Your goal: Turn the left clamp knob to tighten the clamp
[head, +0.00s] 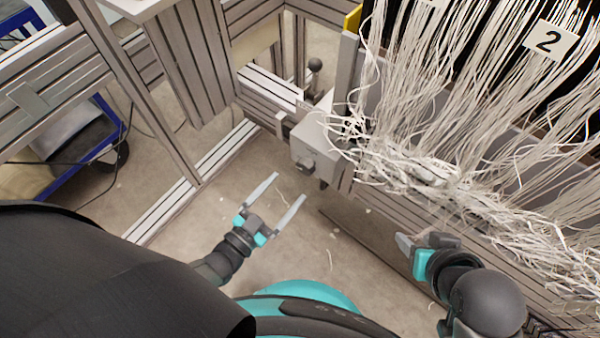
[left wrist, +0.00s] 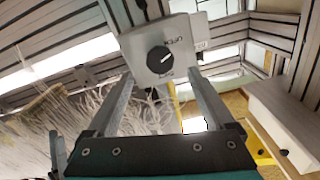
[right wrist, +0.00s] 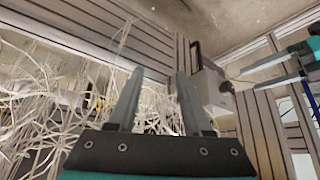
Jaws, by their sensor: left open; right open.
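The left clamp knob is a round black dial (left wrist: 160,59) on the face of a pale grey clamp box (left wrist: 181,37) in the left wrist view. In the head view the knob (head: 305,164) shows on the front of the box (head: 318,132), at the left end of the thread frame. My left gripper (head: 291,187) is open and empty, below and to the left of the knob, and apart from it. In the left wrist view the knob lies ahead, between the lines of the two fingers. My right gripper (right wrist: 157,88) is open and empty, facing the white threads.
Dense white threads (head: 440,165) hang along the frame to the right, with a card marked 2 (head: 549,40) above. A black ball-ended lever (head: 315,65) stands behind the box. Slotted metal beams (head: 190,60) rise at the left. The floor below my left gripper is clear.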

